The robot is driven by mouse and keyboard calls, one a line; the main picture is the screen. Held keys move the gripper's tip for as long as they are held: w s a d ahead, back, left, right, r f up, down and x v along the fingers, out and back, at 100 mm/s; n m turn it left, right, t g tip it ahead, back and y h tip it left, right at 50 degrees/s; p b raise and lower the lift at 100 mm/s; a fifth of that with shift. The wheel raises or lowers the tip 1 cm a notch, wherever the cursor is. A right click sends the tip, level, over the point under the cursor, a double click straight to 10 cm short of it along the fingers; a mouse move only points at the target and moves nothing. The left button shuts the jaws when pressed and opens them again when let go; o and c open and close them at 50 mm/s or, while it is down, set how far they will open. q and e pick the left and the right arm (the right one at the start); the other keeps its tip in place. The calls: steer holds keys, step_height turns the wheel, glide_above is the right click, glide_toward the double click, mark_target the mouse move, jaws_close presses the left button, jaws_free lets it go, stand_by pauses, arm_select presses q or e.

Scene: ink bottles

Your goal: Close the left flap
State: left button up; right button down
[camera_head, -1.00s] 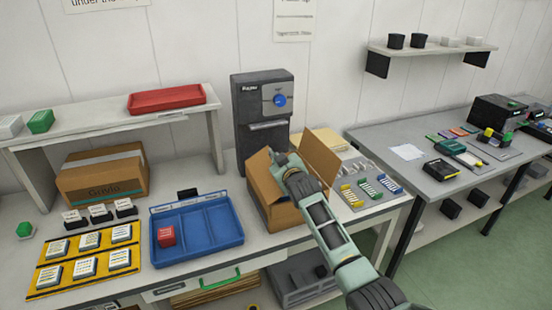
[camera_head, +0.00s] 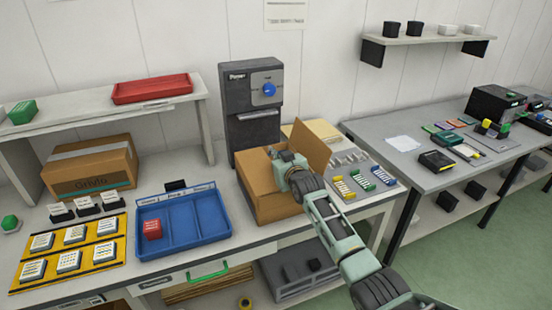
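An open cardboard box (camera_head: 256,197) stands on the white workbench, right of the blue tray. Its right flap (camera_head: 308,150) stands up and leans outward. Its left flap (camera_head: 254,167) is partly visible along the left side; its exact angle is hard to tell. My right arm comes in from the lower right. Its gripper (camera_head: 278,158) is over the box opening near the left flap. Its fingers are too small and hidden to show whether they are open. The inside of the box is mostly hidden by my arm. My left gripper is not in view.
A blue tray (camera_head: 183,246) with a red block (camera_head: 152,229) lies left of the box. A dark machine (camera_head: 252,105) stands behind it. Several labelled cards (camera_head: 363,178) lie to the right. A closed cardboard box (camera_head: 90,168) sits under the shelf.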

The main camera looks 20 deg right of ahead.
stand_by(0.3)
step_height(320, 180, up, 4)
steer(key=p, duration=0.3)
steer(key=shift+w+r, duration=0.1)
steer(key=b+v, duration=0.1)
steer(key=v, duration=0.9)
steer(key=shift+b, duration=0.35)
